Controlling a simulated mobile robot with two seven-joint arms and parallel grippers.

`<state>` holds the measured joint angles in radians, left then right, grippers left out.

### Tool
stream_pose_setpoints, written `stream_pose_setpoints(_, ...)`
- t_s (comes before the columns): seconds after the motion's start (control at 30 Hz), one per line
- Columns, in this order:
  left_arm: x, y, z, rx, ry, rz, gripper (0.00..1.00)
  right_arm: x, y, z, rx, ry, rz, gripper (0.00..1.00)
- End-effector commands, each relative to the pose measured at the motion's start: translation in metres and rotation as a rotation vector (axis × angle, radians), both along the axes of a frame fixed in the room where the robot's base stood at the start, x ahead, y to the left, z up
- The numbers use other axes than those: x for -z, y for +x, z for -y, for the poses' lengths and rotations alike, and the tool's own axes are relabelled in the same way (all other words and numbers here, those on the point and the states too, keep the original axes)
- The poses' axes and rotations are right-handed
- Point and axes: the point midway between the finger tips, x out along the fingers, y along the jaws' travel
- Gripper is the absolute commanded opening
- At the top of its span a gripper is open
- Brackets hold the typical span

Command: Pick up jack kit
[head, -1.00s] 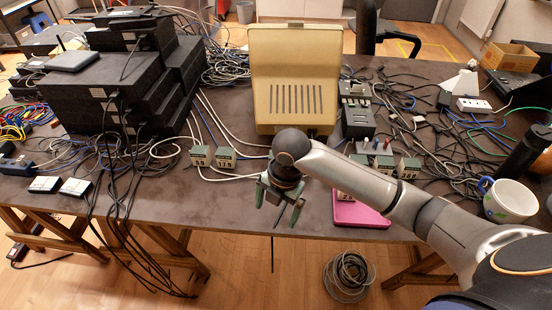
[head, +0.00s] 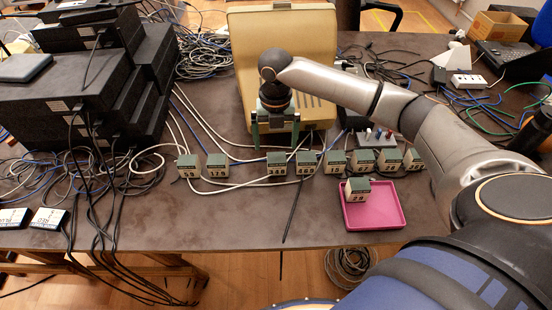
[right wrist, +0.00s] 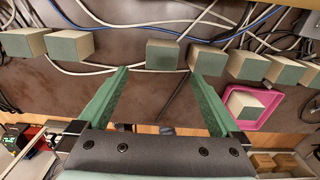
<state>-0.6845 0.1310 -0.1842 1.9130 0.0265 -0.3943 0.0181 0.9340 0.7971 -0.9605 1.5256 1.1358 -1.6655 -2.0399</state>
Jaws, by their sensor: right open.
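Several small cream boxes with dark green tops and numbers stand in a row across the table, among them one at the far left (head: 188,167), one beside it (head: 217,166) and one in the middle (head: 277,164). Another such box (head: 357,190) sits in a pink tray (head: 388,212). I cannot tell which box is the jack kit. My right gripper (head: 275,130) is open and empty above the table, beyond the row. In the right wrist view its green fingers (right wrist: 160,76) point toward one box (right wrist: 162,55), which appears between and just past the tips. My left gripper is out of view.
A beige slotted case (head: 320,30) stands behind my right gripper. Stacked black devices (head: 90,105) fill the left. Cables run across the table around the boxes. A grey block with coloured knobs (head: 376,139) stands behind the row.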

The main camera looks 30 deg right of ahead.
Motion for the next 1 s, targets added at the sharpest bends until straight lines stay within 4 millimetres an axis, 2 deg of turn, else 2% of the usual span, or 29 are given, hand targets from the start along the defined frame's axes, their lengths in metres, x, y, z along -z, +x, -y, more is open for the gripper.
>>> stream_pose_setpoints(0.23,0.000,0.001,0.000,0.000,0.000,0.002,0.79,0.021,0.000,0.002,0.000,0.001,-0.001,1.00)
stream_pose_setpoints(0.5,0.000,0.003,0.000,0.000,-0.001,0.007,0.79,0.058,0.001,0.005,-0.001,0.000,0.000,1.00)
stream_pose_setpoints(0.8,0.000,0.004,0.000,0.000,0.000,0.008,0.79,0.063,0.001,0.005,-0.001,-0.001,0.001,1.00)
stream_pose_setpoints(1.0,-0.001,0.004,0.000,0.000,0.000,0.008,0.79,0.062,0.001,0.005,0.000,-0.001,0.002,0.78)
